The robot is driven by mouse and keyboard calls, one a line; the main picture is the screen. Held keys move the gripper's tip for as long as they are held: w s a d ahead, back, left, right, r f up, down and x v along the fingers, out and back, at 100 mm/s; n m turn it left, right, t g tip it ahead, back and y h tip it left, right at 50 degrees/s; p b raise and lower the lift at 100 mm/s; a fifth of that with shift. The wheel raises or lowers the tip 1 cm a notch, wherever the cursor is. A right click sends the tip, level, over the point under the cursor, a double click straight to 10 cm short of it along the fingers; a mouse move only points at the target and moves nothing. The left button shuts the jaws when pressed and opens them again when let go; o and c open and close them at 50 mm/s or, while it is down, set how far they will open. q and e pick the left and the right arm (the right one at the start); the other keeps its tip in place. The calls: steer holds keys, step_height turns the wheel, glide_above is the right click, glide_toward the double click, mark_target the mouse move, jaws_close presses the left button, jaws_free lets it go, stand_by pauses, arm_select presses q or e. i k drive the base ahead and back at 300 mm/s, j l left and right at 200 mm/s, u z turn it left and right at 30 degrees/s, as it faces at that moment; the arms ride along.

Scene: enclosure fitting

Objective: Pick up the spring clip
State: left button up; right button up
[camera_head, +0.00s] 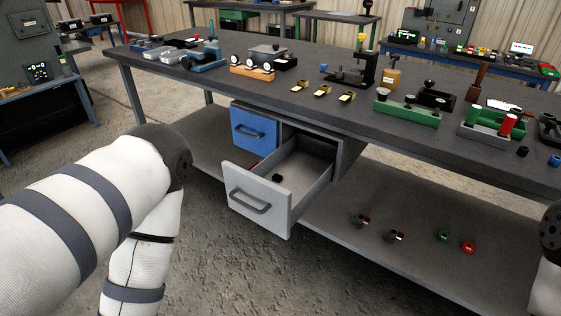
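Three small brass-coloured pieces lie in a row near the front edge of the workbench (225,85): a left one (297,87), a middle one (323,91) and a right one (347,96). They may be spring clips, but they are too small to tell. A small dark object (277,177) lies inside the open grey drawer (262,200) under the bench; I cannot tell what it is. My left arm crosses the left side of the view and my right arm shows only at the right edge. Neither gripper is visible.
A green fixture (405,109) and a black press (362,68) stand on the bench. Small parts, including a red ring (468,247), lie on the lower shelf (400,215).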

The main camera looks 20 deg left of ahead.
mark_target(276, 177)
steer(key=i+j+u, duration=0.15)
steer(key=i, duration=0.25)
steer(key=i+j+u, duration=0.2)
steer(key=i, duration=0.2)
